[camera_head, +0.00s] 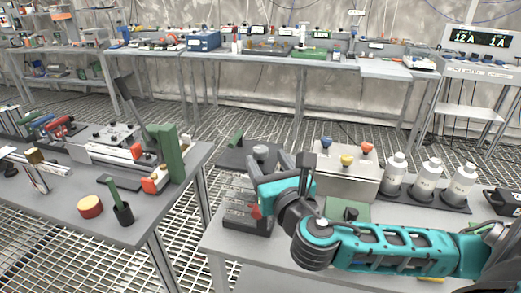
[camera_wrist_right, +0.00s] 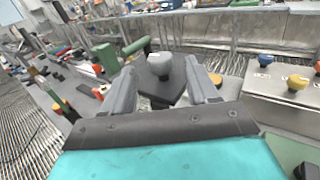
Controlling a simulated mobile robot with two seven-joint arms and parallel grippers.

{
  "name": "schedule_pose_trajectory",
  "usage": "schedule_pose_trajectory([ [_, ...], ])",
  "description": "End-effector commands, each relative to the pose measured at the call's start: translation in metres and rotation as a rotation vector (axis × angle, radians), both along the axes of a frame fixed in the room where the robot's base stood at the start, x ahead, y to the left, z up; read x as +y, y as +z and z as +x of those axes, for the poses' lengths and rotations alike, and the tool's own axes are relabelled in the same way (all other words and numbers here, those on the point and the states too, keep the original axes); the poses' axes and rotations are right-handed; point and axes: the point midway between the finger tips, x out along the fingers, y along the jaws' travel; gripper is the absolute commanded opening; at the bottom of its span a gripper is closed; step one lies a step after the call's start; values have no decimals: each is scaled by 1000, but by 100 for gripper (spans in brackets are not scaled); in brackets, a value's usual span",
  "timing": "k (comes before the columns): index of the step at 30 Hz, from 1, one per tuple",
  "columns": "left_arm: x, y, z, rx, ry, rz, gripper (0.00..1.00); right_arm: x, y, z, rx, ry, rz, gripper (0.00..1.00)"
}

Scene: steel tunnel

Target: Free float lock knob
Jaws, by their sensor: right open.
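A grey round knob (camera_head: 261,153) stands on a dark plate at the left end of the near right bench. I take it for the float lock knob, though I cannot read a label. In the right wrist view the knob (camera_wrist_right: 159,64) shows between and just beyond the two fingers. My right gripper (camera_head: 268,169) is open and empty, close to the knob. In the wrist view its fingers (camera_wrist_right: 160,79) stand to either side of the knob; whether they touch it I cannot tell. My left gripper is not in view.
A metal box (camera_head: 340,187) with blue, yellow and orange knobs stands right of my gripper. Several white bottles (camera_head: 428,178) stand farther right. A red-marked block (camera_head: 240,205) is below my gripper. A green upright block (camera_head: 167,152) stands on the left bench, across a gap.

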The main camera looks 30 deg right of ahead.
Motion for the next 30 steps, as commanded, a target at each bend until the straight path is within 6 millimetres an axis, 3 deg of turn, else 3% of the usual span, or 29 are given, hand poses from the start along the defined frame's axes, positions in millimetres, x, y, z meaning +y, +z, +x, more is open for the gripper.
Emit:
schedule_pose_trajectory([
  [3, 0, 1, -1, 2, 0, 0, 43, -6, 1, 22, -2, -2, 1, 59],
  [9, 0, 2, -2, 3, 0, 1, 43, -12, 0, 44, -1, -1, 2, 59],
  [20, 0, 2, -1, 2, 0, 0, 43, -14, -1, 49, 1, 1, 2, 59],
  [30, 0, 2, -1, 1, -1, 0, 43, -13, -1, 49, 1, 1, 2, 28],
])
